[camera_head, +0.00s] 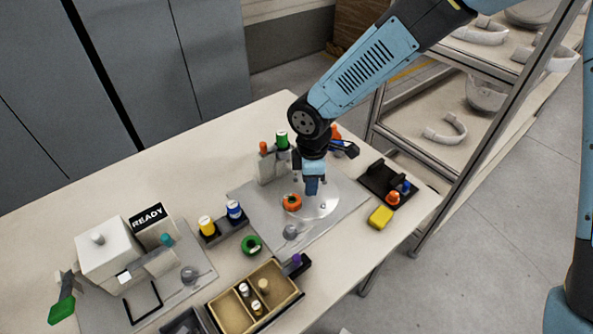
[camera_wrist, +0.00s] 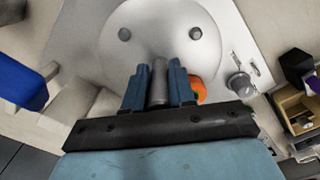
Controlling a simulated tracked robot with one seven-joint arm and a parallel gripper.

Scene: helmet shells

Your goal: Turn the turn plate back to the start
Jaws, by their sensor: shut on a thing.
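The turn plate (camera_head: 328,209) is a pale round disc on a flat grey base (camera_head: 345,218). In the wrist view the turn plate (camera_wrist: 160,30) fills the top middle, with two short grey pegs (camera_wrist: 124,34) standing apart on it. My gripper (camera_head: 312,190) points down over the plate. In the wrist view my gripper (camera_wrist: 160,82) is shut on a third grey peg (camera_wrist: 159,75), one finger on each side. The peg's lower part is hidden by the gripper.
A grey upright block with green and orange caps (camera_head: 272,165) stands behind the plate. A black holder (camera_head: 380,178) and a yellow block (camera_head: 380,217) are to the right. A grey knob (camera_head: 290,232) is in front. A tan divided tray (camera_head: 235,313) and a READY sign (camera_head: 147,218) are to the left.

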